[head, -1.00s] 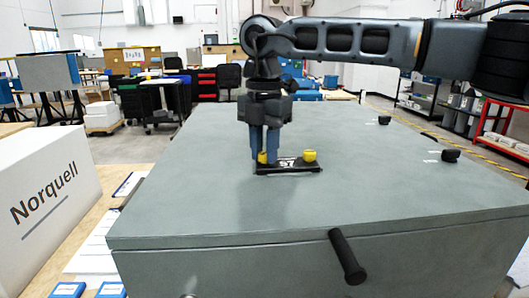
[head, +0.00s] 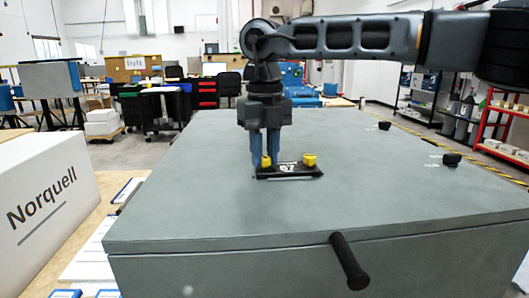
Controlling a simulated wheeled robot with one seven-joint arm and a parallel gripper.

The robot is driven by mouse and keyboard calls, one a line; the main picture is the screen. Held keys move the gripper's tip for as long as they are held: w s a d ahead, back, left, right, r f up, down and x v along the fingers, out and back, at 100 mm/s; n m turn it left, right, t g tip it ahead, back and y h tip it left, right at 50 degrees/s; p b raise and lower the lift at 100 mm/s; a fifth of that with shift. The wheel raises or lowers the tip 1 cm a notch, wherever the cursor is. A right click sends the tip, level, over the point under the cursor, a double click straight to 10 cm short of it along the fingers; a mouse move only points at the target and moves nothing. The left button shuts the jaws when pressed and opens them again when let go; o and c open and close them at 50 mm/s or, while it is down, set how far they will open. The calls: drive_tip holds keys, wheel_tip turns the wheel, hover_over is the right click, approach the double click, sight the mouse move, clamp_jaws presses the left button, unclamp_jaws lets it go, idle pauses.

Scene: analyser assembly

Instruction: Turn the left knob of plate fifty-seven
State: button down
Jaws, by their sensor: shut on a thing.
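A black plate (head: 300,172) with white digits lies on top of the grey cabinet (head: 200,215). The digits are small and partly hidden, so I cannot read them surely in this view. The plate carries two yellow knobs. The right knob (head: 309,160) stands free. The left knob (head: 266,161) sits between the blue fingers of my gripper (head: 265,163), which points straight down. My gripper is shut on the left knob, and its fingers partly hide it.
A black handle (head: 348,260) sticks out from the cabinet's front. Two black knobs (head: 384,126) (head: 451,159) stand on the right part of the top. A white Norquell box (head: 45,200) is at the left. The top around the plate is clear.

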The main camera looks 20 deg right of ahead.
drive_tip(key=n, duration=0.5)
drive_tip(key=shift+n, duration=0.3)
drive_tip(key=n, duration=0.4)
drive_tip(key=shift+f+n+p, duration=0.1)
drive_tip(key=shift+n+p, duration=0.2)
drive_tip(key=shift+p, duration=0.05)
drive_tip(key=n, duration=0.5)
drive_tip(key=shift+p, duration=0.3)
drive_tip(key=n, duration=0.5)
drive_tip(key=shift+n+p, duration=0.3)
drive_tip(key=shift+n, duration=0.1)
drive_tip(key=n, duration=0.5)
drive_tip(key=shift+s+f, duration=0.1)
drive_tip(key=n+p, duration=0.1)
drive_tip(key=n, duration=0.4)
drive_tip(key=shift+n, duration=0.4)
drive_tip(key=n, duration=0.5)
drive_tip(key=shift+n, duration=0.3)
drive_tip(key=shift+n+p, duration=0.3)
drive_tip(key=shift+n, duration=2.2)
